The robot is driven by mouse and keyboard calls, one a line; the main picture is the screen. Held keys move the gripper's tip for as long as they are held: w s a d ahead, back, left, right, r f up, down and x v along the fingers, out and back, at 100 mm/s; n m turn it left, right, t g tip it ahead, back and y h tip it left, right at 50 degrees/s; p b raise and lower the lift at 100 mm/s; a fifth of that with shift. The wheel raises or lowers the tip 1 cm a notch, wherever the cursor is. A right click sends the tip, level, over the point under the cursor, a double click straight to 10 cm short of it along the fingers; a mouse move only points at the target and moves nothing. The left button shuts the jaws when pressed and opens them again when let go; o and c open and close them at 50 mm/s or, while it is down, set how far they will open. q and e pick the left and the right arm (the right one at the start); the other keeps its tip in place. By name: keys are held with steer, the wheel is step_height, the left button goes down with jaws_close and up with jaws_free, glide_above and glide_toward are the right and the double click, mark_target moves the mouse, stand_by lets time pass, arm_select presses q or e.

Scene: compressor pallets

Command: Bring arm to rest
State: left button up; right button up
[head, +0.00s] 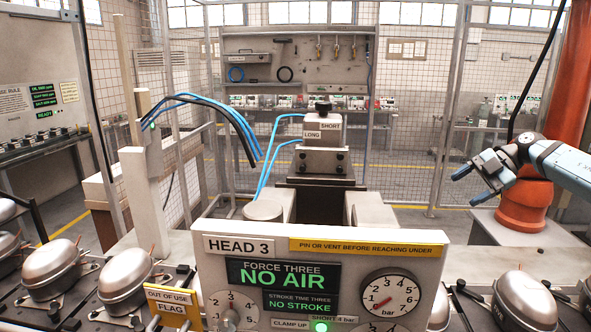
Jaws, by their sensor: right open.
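My right arm (563,165) comes in from the right edge, light blue and grey. Its right gripper (467,187) is open, with two blue-tipped fingers apart and nothing between them. It hangs in the air at the right, in front of the mesh fence and left of the orange column. It appears clear of the panel and the compressors. My left gripper is not in view.
A panel (215,272) marked HEAD 3, NO AIR and NO STROKE stands in front. Behind it is a press head (322,160) with blue hoses. Compressors (125,280) sit at left, another (524,298) at right. An orange column (522,208) stands beside my arm.

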steer(key=s+a+f+m+t+y, duration=0.1)
steer(key=s+a+f+t, duration=0.2)
steer(key=f, duration=0.6)
steer(key=s+a+f+m+t+y, duration=0.15)
steer(key=s+a+f, duration=0.3)
steer(key=f, duration=0.45)
steer(key=s+a+f+m+t+y, duration=0.1)
steer(key=s+a+f+m+t, duration=0.2)
steer(key=f, duration=0.6)
steer(key=s+d+f+m+h, duration=0.2)
steer(key=s+f+h, duration=0.3)
steer(key=s, duration=0.5)
steer(key=s+d+f+m+h, duration=0.1)
steer(key=s+f+m+h, duration=0.1)
steer(key=s+f, duration=0.55)
steer(key=s+d+f+m+h, duration=0.2)
steer(key=s+f+h, duration=0.25)
steer(key=s, duration=0.65)
steer(key=s+a+f+m+t+y, duration=0.1)
steer(key=a+m, duration=0.8)
steer(key=a, duration=1.4)
steer(key=shift+s+a+p, duration=0.25)
steer(key=shift+s+p, duration=0.2)
